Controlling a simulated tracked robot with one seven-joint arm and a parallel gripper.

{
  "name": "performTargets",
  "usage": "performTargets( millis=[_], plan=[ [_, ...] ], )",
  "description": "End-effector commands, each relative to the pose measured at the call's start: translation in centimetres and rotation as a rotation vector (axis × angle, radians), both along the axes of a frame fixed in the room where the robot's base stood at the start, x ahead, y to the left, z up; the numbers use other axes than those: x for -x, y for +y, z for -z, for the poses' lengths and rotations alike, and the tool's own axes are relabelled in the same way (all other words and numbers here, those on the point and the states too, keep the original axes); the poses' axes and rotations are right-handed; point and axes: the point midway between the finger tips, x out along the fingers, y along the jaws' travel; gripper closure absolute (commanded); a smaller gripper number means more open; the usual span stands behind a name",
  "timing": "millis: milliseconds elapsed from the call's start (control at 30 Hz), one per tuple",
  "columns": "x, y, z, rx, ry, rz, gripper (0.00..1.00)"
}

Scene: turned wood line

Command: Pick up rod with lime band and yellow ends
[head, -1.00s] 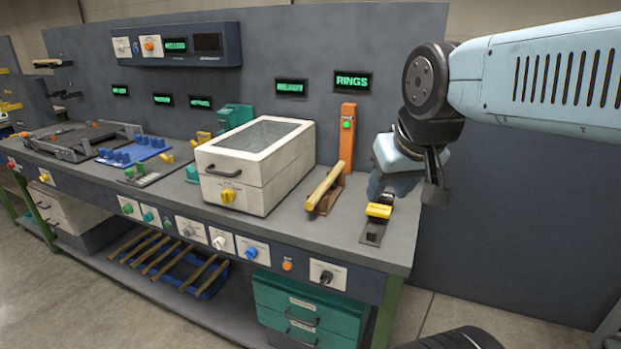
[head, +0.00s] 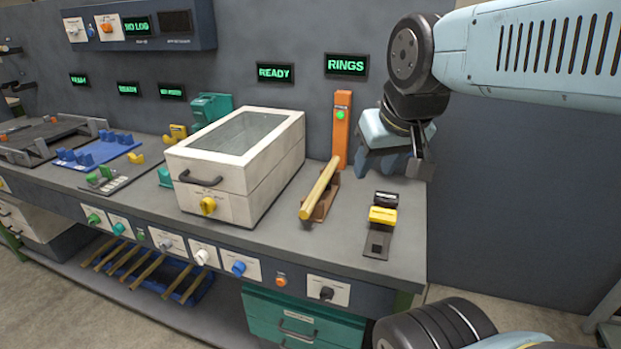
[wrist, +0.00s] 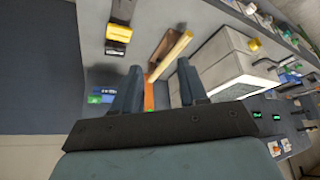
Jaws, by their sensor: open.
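A pale yellow-tan rod (head: 319,188) lies tilted on a brown wooden cradle (head: 326,206) on the bench, right of the white box. In the wrist view the rod (wrist: 172,56) points toward the space between my fingers. I cannot make out a lime band or separate end colours on it. My gripper (head: 420,166) is up and to the right of the rod, by the back panel, its fingers partly hidden by the wrist. In the wrist view my gripper (wrist: 155,78) is open, with nothing between its fingertips and the rod beyond them.
A white lidded box (head: 230,165) stands left of the cradle, an orange post (head: 340,130) behind it. A yellow block (head: 382,215) and a black block (head: 386,198) sit on a dark strip to the right. Several rods lie on a blue rack (head: 203,285) on the lower shelf.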

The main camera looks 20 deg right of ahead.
Motion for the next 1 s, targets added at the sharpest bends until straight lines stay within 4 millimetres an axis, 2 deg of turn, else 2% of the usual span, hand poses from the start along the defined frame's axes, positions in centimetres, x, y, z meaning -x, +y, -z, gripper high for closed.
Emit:
performTargets(
  millis=[167, 367, 467, 733, 1000],
  plan=[
    [0.0, 0.0, 0.0, 0.000, 0.000, 0.000, 0.57],
    [-0.8, -0.1, 0.0, 0.060, 0.011, -0.060, 0.38],
    [-2.4, -0.4, 0.2, 0.173, 0.033, -0.177, 0.38],
    [-9.1, -0.2, 1.7, 0.599, 0.160, -0.740, 0.38],
    [-16.3, 1.1, 4.6, 0.940, 0.302, -1.395, 0.38]
  ],
)
